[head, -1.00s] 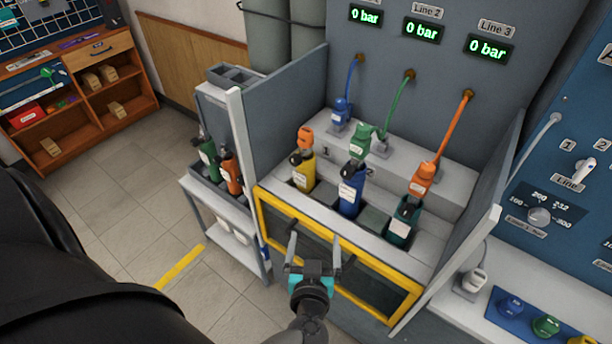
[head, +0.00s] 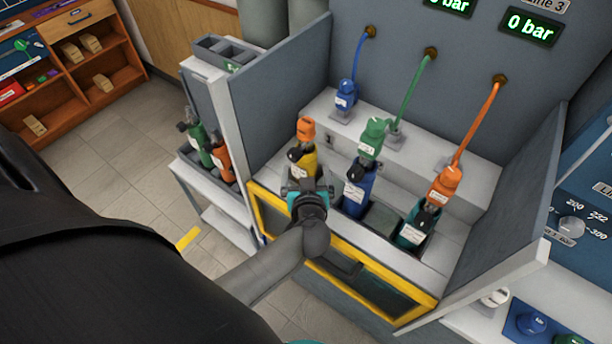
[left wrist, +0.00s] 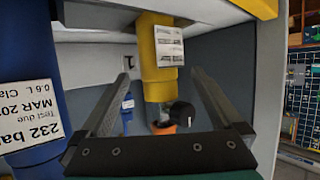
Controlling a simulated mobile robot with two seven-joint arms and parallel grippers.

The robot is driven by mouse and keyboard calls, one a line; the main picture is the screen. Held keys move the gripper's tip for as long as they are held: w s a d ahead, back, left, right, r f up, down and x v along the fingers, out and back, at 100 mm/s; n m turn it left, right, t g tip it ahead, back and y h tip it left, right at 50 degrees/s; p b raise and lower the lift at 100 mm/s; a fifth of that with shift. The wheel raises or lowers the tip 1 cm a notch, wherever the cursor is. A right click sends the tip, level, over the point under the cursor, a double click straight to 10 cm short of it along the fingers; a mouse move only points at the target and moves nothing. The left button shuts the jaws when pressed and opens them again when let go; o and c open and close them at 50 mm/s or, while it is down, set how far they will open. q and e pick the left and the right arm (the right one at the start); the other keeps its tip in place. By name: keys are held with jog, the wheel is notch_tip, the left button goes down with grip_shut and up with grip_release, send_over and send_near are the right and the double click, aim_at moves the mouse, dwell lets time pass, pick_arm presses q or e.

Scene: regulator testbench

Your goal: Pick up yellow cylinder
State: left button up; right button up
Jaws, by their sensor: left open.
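The yellow cylinder (head: 308,165) stands in the left slot of the bench, with a black knob and an orange fitting at its top. My left gripper (head: 308,186) is in front of it in the head view and hides its lower body. In the left wrist view, which looks upside down, the yellow cylinder (left wrist: 158,85) with a white label shows between the two open fingers of the left gripper (left wrist: 162,76). I see no clear contact; whether the fingertips reach past its sides is hard to tell. My right gripper is not in view.
A blue cylinder (head: 358,192) stands close to the right, also large in the left wrist view (left wrist: 32,100). A teal cylinder (head: 414,230) is farther right. Grey side panels (head: 280,105) flank the bench. A side rack holds green (head: 197,142) and orange (head: 220,160) cylinders.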

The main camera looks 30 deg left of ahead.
aim_at(307, 167)
pick_arm(q)
jog(key=shift+w+a+f, duration=0.15)
jog(key=shift+w, duration=0.05)
jog(key=shift+w+a+f, duration=0.1)
jog(key=shift+w, duration=0.15)
jog(key=b+x, duration=0.2)
jog(key=x, duration=0.2)
jog(key=shift+w+f, duration=0.1)
jog(key=shift+w, duration=0.05)
jog(key=shift+w+a, duration=0.1)
jog(key=shift+a, duration=0.05)
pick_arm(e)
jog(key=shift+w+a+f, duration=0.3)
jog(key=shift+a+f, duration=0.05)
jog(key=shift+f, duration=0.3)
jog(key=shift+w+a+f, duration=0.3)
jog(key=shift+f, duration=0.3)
pick_arm(q)
jog(key=c, duration=1.4)
jog(key=shift+w, duration=0.1)
jog(key=shift+c, duration=0.8)
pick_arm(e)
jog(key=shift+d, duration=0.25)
pick_arm(q)
jog(key=shift+r, duration=0.25)
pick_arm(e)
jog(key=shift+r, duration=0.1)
